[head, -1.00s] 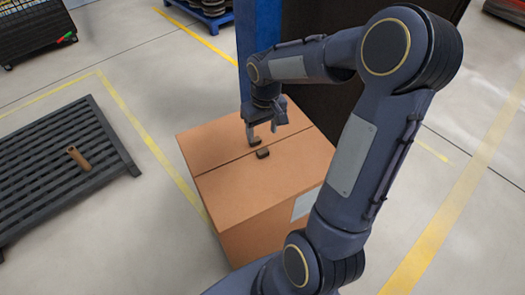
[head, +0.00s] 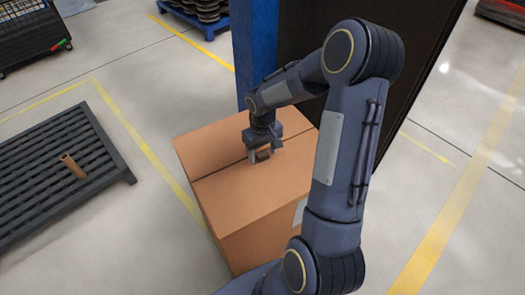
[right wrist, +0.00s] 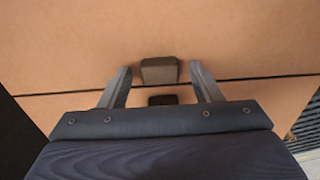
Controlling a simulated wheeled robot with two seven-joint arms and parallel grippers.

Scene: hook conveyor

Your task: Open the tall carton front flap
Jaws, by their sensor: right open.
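The tall carton (head: 225,203) is a brown box standing on the floor, its top flaps closed and meeting at a dark seam. My right gripper (head: 262,156) is low over the carton top, at the seam, with its jaws open. In the right wrist view, my right gripper (right wrist: 160,87) has one finger on each side of a dark block-like handle (right wrist: 159,70) on one flap, apart from it. A second dark handle (right wrist: 163,99) lies across the seam, partly hidden by the gripper body. My left gripper is not in view.
A blue post (head: 256,50) and a dark panel (head: 325,40) stand just behind the carton. A dark slatted pallet (head: 50,190) with a brown cylinder (head: 72,166) on it lies at the left. Floor between pallet and carton is clear.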

